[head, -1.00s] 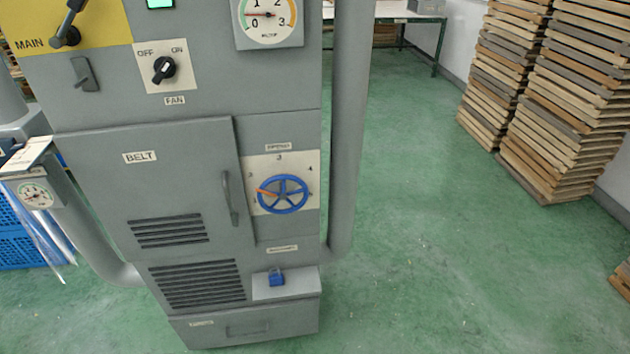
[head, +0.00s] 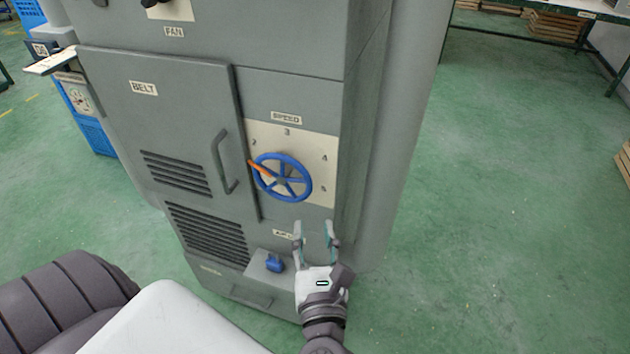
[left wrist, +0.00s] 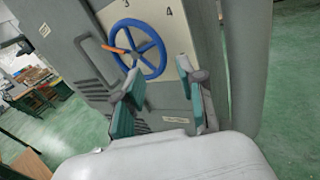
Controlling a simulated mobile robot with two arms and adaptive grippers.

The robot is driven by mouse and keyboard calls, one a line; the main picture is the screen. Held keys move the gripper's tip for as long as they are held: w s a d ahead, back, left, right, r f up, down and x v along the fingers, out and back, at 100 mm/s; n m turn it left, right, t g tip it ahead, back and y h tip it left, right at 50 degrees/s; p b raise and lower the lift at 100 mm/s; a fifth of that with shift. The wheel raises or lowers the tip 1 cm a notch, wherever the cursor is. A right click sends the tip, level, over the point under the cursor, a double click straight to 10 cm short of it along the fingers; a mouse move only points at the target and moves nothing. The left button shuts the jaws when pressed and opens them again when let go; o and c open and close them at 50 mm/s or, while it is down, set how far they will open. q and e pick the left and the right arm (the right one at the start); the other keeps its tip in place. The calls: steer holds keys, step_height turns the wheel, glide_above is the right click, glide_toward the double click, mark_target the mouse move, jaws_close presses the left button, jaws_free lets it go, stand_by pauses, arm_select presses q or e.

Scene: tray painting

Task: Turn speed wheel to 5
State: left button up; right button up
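The blue speed wheel (head: 283,178) is mounted on a cream dial plate (head: 312,148) on the grey machine. Its orange pointer (head: 260,168) points left and slightly up, just below the 2. The numbers 2 to 5 are readable around it. My left gripper (head: 314,228) is open and empty, below and right of the wheel, with fingers upward in the head view. In the left wrist view, the wheel (left wrist: 140,50) shows beyond the open fingers of the gripper (left wrist: 160,70), apart from them. My right gripper is not in view.
A grey belt door (head: 150,120) with a handle (head: 222,162) is left of the wheel. A thick grey pipe (head: 400,140) stands at right.

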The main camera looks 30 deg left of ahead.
mark_target(309, 188)
arm_select(q)
steer(key=p+x, duration=0.2)
steer(key=x, duration=0.9)
steer(key=shift+a+r, duration=0.1)
steer(key=shift+w+a, duration=0.2)
steer(key=shift+w, duration=0.15)
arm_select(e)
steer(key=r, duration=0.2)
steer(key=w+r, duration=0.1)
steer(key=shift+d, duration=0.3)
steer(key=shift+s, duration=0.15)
arm_select(q)
jaws_close()
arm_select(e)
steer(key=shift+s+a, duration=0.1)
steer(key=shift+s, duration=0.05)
